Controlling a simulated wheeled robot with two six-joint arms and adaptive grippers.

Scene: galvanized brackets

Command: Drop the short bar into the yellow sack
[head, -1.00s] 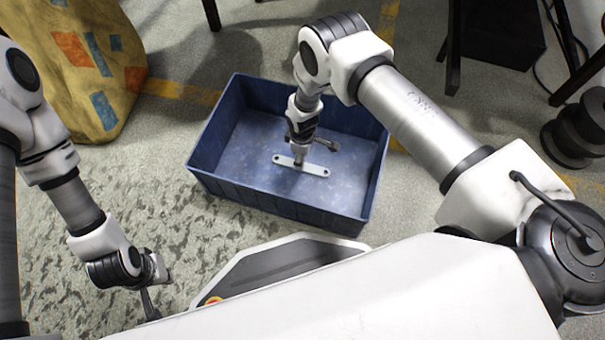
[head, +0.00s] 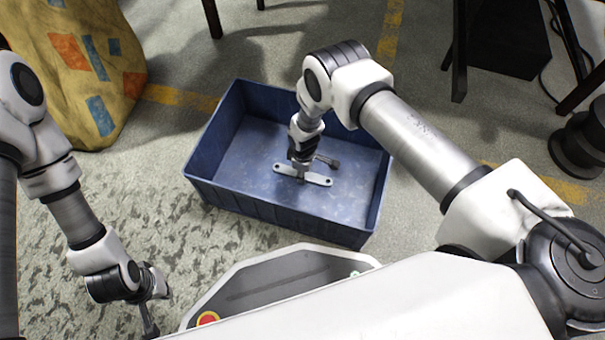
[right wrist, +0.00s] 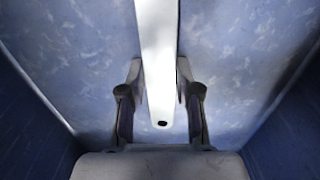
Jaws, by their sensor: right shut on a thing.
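The short bar (head: 321,180) is a flat light-grey metal strip with rounded ends and a hole near each visible end. It is low inside the blue crate; I cannot tell whether it touches the floor. My right gripper (head: 301,174) points down into the crate, shut on the bar's middle. In the right wrist view the bar (right wrist: 158,45) runs between the two fingers. The yellow sack (head: 65,95), with orange and blue patches, stands at the upper left, apart from the crate. My left gripper (head: 152,308) hangs at the lower left, away from both; its finger opening is unclear.
The blue crate (head: 275,217) has raised walls around the bar and my right gripper. Speckled floor (head: 165,190) lies clear between crate and sack. Dark furniture legs and a black spool-like object (head: 580,140) stand at the right.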

